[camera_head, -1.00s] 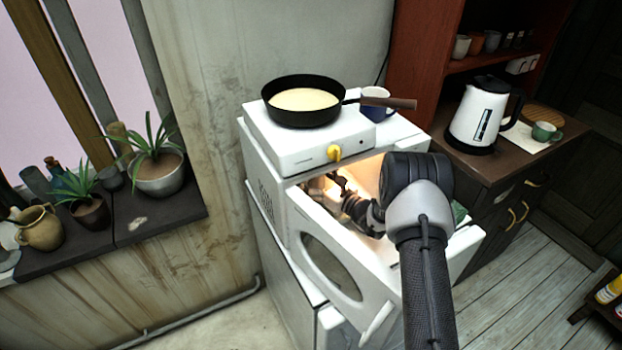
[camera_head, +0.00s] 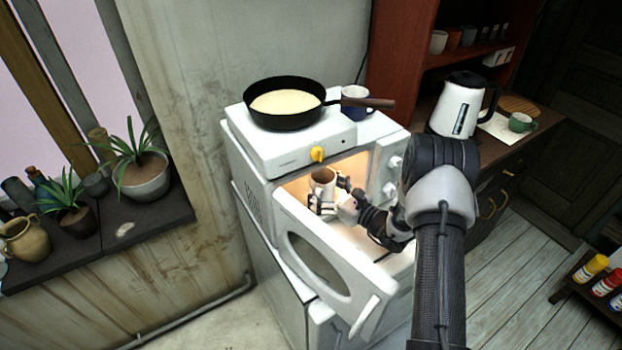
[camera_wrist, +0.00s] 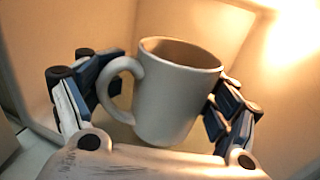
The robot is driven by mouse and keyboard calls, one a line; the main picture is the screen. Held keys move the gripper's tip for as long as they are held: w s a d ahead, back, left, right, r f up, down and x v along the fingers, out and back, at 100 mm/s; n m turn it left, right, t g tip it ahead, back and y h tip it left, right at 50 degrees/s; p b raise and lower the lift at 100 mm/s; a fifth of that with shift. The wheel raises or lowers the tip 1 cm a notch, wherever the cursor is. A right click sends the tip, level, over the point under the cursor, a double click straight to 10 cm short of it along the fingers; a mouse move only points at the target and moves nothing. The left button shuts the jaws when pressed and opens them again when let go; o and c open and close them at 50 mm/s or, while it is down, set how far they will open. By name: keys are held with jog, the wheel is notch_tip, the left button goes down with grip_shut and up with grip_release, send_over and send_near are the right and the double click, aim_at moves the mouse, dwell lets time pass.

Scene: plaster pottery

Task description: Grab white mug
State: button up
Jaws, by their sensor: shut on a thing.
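The white mug (camera_head: 321,184) is upright inside the lit microwave (camera_head: 388,165), near the opening. In the wrist view the mug (camera_wrist: 172,95) fills the middle, with its handle to the left and a brownish inside. My gripper (camera_head: 326,195) is shut on the mug, with one finger on the handle side and the other against the right side of the body. The same gripper shows in the wrist view (camera_wrist: 165,110).
The open microwave door (camera_head: 335,265) hangs in front, below my arm. A hot plate (camera_head: 290,148) with a frying pan (camera_head: 284,122) sits on top, beside a dark blue and white mug (camera_head: 355,104). A kettle (camera_head: 462,105) and green cup (camera_head: 521,122) stand on the right cabinet.

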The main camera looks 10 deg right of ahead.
aim_at(329, 192)
jog(key=shift+p+v, duration=0.5)
jog(key=shift+v, duration=3.35)
jog(key=shift+r, duration=0.1)
